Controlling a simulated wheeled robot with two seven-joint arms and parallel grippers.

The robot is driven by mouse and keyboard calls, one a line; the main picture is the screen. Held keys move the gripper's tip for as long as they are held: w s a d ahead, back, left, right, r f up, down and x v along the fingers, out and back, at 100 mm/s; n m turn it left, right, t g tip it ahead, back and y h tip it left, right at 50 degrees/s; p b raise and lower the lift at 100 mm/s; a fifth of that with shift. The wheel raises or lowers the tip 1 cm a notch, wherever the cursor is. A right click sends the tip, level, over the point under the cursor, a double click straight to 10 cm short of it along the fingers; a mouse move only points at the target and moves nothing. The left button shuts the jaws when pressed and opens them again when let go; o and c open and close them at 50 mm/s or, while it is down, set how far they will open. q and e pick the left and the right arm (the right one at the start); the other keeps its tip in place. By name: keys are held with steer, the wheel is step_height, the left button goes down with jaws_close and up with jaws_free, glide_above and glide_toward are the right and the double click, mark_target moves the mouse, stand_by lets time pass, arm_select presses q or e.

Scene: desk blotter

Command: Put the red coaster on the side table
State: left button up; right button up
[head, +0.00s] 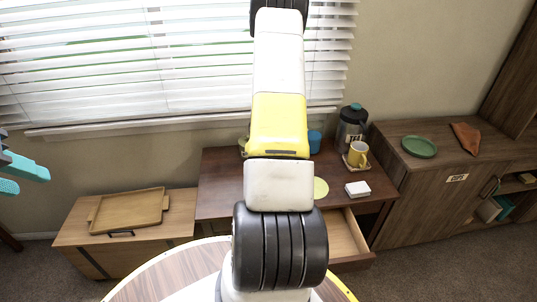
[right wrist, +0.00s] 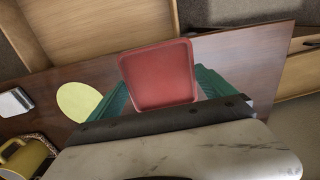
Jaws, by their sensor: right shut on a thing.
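The red coaster (right wrist: 160,75) is a square with rounded corners and a raised rim. In the right wrist view it sits between the teal fingers of my right gripper (right wrist: 163,88), which is shut on it, over the dark brown desk. In the head view my right arm hides coaster and gripper. My left gripper (head: 20,174) is at the far left edge, its teal fingers apart and nothing seen between them. The low light-wood table (head: 70,232) at the left, seemingly the side table, bears a wooden tray (head: 128,208).
The desk (head: 222,190) holds a yellow disc (head: 320,188), a white box (head: 357,189), a yellow mug (head: 358,154) and a tea canister (head: 351,125). Its drawer (head: 345,235) is open. The right cabinet bears a green dish (head: 419,147) and an orange cloth (head: 465,137).

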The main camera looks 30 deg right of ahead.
steer(key=shift+s+d, duration=0.25)
steer(key=shift+d, duration=0.3)
glide_above(230, 194)
steer(key=shift+d+f, duration=0.2)
steer(key=shift+f, duration=0.5)
steer(key=shift+w+a+f, duration=0.1)
steer(key=shift+a+f, duration=0.05)
steer(key=shift+f, duration=1.6)
steer(key=shift+f, duration=0.1)
steer(key=o, duration=1)
